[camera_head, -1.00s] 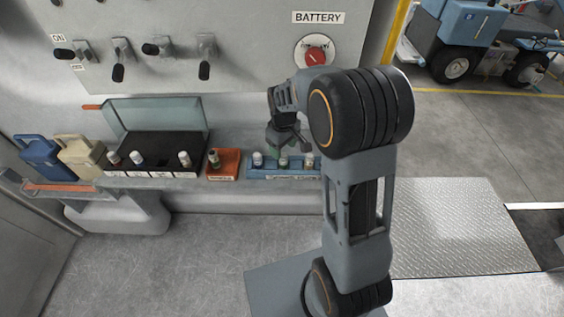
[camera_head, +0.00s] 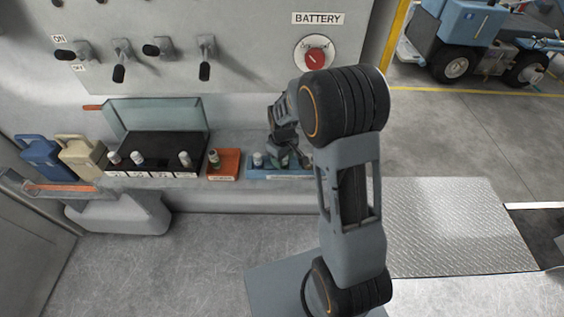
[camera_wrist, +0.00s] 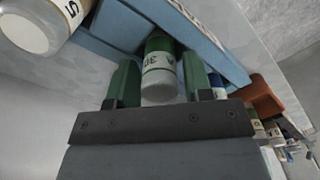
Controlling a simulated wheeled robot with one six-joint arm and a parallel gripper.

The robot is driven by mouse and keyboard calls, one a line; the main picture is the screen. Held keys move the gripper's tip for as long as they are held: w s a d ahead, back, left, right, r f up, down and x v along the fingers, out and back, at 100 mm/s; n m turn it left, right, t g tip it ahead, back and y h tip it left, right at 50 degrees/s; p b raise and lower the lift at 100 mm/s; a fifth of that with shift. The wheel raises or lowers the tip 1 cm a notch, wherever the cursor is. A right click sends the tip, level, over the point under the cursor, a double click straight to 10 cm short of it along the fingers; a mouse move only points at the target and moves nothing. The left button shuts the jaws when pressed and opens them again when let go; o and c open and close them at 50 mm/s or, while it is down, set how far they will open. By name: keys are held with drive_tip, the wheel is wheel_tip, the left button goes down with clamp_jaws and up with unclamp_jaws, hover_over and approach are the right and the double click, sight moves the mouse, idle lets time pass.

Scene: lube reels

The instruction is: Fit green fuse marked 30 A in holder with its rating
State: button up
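A green fuse (camera_wrist: 160,68) with a white cap and a "30" marking stands in the blue rack (camera_wrist: 120,28) in the wrist view. The green fingers of my gripper (camera_wrist: 160,86) flank it, one on each side, with narrow gaps. In the head view my gripper (camera_head: 287,158) is low over the blue rack (camera_head: 270,176) and partly hides the fuses there. The black fuse box (camera_head: 160,142) has its lid raised. Three white-capped fuses stand in it, with a wider gap between the middle and right ones. Its front labels are too small to read.
An orange block (camera_head: 224,170) with one capped fuse stands between box and rack. Blue (camera_head: 45,158) and cream (camera_head: 82,158) jugs are at the left end of the shelf. Another capped fuse (camera_wrist: 35,22) is close to my gripper. The switch panel (camera_head: 245,50) rises behind.

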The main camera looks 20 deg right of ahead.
drive_tip(key=c, duration=0.7)
drive_tip(key=shift+r, duration=0.1)
